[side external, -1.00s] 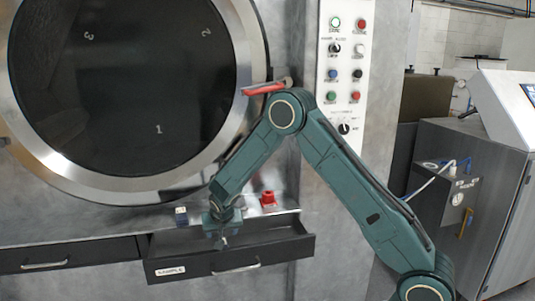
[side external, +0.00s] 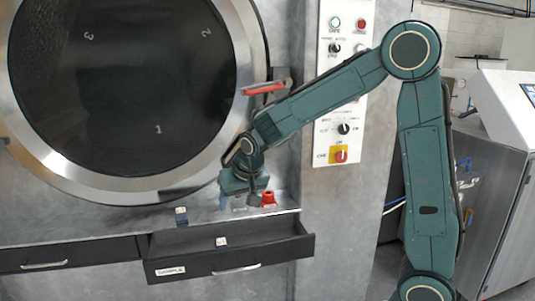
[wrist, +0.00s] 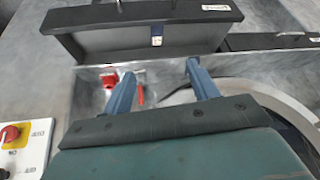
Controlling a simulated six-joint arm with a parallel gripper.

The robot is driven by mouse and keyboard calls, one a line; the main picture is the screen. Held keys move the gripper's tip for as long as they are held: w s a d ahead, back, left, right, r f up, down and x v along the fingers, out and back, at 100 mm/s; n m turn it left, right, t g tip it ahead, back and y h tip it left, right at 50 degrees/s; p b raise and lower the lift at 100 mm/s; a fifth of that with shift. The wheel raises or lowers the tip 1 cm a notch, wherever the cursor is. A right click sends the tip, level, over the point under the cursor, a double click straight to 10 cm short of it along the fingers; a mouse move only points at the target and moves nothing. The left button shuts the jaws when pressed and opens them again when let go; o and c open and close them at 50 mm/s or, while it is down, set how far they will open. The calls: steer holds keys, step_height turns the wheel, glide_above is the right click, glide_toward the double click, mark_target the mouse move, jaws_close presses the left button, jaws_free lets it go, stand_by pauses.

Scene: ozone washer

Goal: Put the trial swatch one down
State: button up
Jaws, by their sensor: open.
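A small white piece, apparently the trial swatch (side external: 221,242), sits inside the open drawer marked SAMPLE (side external: 268,262), close to its front panel. In the wrist view the swatch (wrist: 157,41) shows as white and blue against the drawer's inner wall. My gripper (side external: 238,206) is above the metal ledge, behind and above the drawer, and is apart from the swatch. In the wrist view my gripper (wrist: 159,70) has its two blue fingers spread with nothing held between them.
A red knob (side external: 268,199) stands on the ledge just right of my gripper. A small blue and white block (side external: 181,216) is at the ledge's left. The round door (side external: 120,90) with its red handle (side external: 262,89) rises behind. A control panel (side external: 340,130) is at the right.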

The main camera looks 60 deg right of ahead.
steer(key=s+a+r+n+y, duration=0.1)
steer(key=s+a+r+n, duration=0.1)
steer(key=s, duration=0.6)
steer(key=s+a+r+n, duration=0.2)
steer(key=s+r, duration=0.1)
steer(key=s, duration=0.6)
steer(key=s+a+r+n+y, duration=0.1)
steer(key=s+a+r+n, duration=0.1)
steer(key=s, duration=0.6)
steer(key=shift+s+a+r+y, duration=0.15)
steer(key=shift+a+r+y, duration=0.1)
steer(key=shift+a+y, duration=0.05)
